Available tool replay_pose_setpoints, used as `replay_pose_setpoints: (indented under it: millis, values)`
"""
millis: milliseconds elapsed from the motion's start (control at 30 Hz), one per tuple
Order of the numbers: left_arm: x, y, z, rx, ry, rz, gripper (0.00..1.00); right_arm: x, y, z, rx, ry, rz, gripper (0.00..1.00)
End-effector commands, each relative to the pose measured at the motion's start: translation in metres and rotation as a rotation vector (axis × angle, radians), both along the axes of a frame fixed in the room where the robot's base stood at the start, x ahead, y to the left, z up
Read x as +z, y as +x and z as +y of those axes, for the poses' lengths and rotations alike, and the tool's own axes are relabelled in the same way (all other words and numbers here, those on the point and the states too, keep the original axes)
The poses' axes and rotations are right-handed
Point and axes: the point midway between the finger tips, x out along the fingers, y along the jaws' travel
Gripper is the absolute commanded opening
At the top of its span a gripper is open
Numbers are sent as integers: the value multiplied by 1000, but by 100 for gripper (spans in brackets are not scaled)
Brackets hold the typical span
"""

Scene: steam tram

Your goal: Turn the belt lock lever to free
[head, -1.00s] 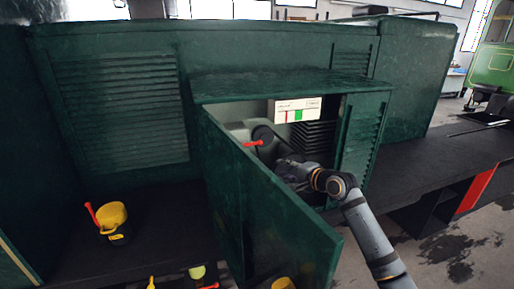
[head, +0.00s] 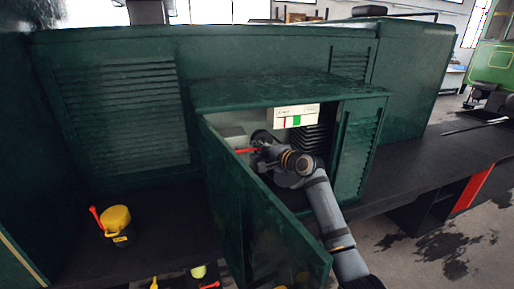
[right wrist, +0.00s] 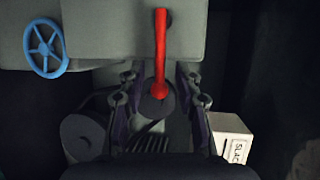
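The red lever (head: 246,150) shows inside the open green cabinet in the head view. In the right wrist view the red lever (right wrist: 161,45) hangs down from a dark pivot on a grey housing. My right gripper (head: 260,148) reaches into the cabinet beside the lever. In the right wrist view my right gripper (right wrist: 158,82) is open, with a finger on each side of the lever's lower end. Gaps show between the fingers and the lever. A white block (right wrist: 231,138) lettered "SLAC…" stands right of the gripper. My left gripper is not in view.
The open cabinet door (head: 270,215) stands left of my right arm. A white plate (head: 296,116) with red and green marks hangs under the cabinet top. A blue handwheel (right wrist: 45,48) is left of the lever. A yellow-topped pot (head: 116,222) stands on the deck at left.

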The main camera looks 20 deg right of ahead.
Motion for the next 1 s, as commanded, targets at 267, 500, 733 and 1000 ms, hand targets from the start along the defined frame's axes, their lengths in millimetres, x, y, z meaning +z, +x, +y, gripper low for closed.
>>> replay_pose_setpoints:
  millis: [267, 500, 733, 1000]
  values:
    - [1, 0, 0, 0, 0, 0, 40, -1, 3, 2, 0, 0, 0, 34]
    - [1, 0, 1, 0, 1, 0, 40, -1, 3, 1, 0, 0, 0, 5]
    - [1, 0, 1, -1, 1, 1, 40, -2, 3, 1, -1, -1, 1, 0]
    - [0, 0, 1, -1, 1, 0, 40, -2, 4, 1, -1, -4, 1, 0]
